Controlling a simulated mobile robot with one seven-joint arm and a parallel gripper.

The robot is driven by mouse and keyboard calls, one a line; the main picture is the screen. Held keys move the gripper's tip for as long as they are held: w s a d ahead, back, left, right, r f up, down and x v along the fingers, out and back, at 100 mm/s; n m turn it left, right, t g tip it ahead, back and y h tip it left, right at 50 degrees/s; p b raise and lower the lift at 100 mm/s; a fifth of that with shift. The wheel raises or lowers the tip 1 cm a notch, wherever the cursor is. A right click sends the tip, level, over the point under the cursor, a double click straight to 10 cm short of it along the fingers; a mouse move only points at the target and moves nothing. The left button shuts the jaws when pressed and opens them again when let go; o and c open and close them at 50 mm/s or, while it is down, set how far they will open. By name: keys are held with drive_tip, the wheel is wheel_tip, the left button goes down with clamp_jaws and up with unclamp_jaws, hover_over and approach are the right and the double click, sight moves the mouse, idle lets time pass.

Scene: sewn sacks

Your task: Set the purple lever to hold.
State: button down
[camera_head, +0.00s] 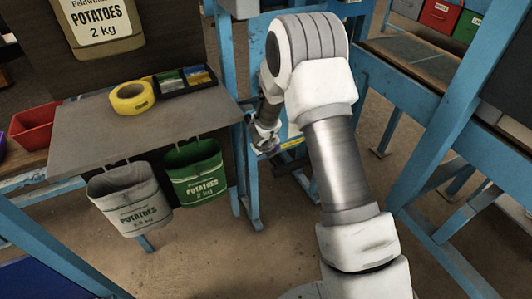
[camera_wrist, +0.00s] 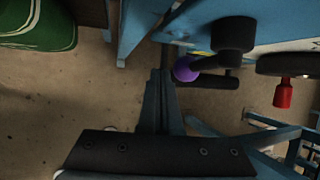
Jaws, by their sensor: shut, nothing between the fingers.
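The purple lever shows in the wrist view as a round purple knob (camera_wrist: 185,69) beside a dark hub (camera_wrist: 234,35) on a light blue panel. A dark bar below the hub runs close to the knob. My gripper (camera_wrist: 161,76) is shut and empty, its fingertips just left of the knob. I cannot tell whether they touch it. In the head view my gripper (camera_head: 265,140) is low beside the blue frame, and the lever is hidden there behind my arm. No hold mark can be read.
A red handle (camera_wrist: 283,95) hangs from a dark disc right of the purple knob. In the head view, a grey table (camera_head: 75,140) carries yellow tape (camera_head: 132,98). White (camera_head: 130,205) and green (camera_head: 194,175) potato sacks hang at its front. Blue frame legs stand around my arm.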

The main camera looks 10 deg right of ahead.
drive_tip(key=shift+d+f, duration=0.1)
drive_tip(key=shift+d, duration=0.05)
idle(0.3)
drive_tip(key=s+a+r+b, duration=0.1)
drive_tip(key=s+b, duration=0.3)
drive_tip(key=s, duration=0.8)
drive_tip(key=shift+a, duration=0.75)
drive_tip(key=shift+s+r, duration=0.1)
